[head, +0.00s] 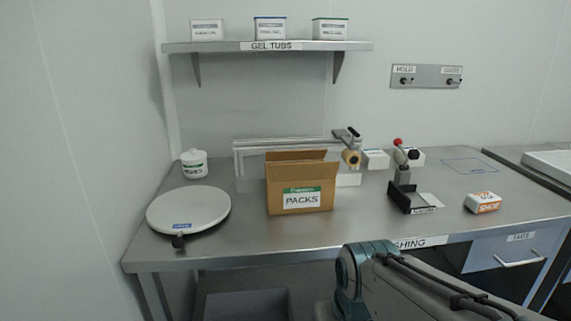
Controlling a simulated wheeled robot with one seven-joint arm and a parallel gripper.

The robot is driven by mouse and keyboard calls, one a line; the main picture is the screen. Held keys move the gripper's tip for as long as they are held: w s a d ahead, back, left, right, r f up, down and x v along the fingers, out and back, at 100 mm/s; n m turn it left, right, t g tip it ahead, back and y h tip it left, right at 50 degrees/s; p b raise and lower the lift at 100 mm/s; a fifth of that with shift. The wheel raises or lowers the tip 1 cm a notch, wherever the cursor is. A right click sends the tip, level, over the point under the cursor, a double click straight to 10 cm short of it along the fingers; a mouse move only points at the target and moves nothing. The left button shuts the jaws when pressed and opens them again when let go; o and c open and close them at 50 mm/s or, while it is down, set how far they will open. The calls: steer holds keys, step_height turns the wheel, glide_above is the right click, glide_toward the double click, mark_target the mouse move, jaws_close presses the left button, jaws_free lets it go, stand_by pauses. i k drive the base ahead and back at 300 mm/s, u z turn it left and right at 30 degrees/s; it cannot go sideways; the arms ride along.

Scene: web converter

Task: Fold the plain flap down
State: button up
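An open brown cardboard box (275,202) stands on the steel table, left of the middle. Its front bears a white and green label reading PACKS (302,199). Brown flaps (297,156) stand up at the top of the box. At this size I cannot tell which of them is the plain one. The inside of the box is hidden. Part of my arm shows at the bottom right, in front of the table and apart from the box. My gripper is not in view.
A round turntable (188,208) and white tub (194,164) are left of the box. Behind it are a clear guard and tape roll (351,158). A shelf (220,47) hangs above.

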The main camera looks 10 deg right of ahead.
mark_target(316, 153)
steer(key=u, duration=0.1)
steer(key=k, duration=0.15)
steer(key=z, duration=0.8)
steer(key=i, duration=0.6)
steer(key=u, duration=0.15)
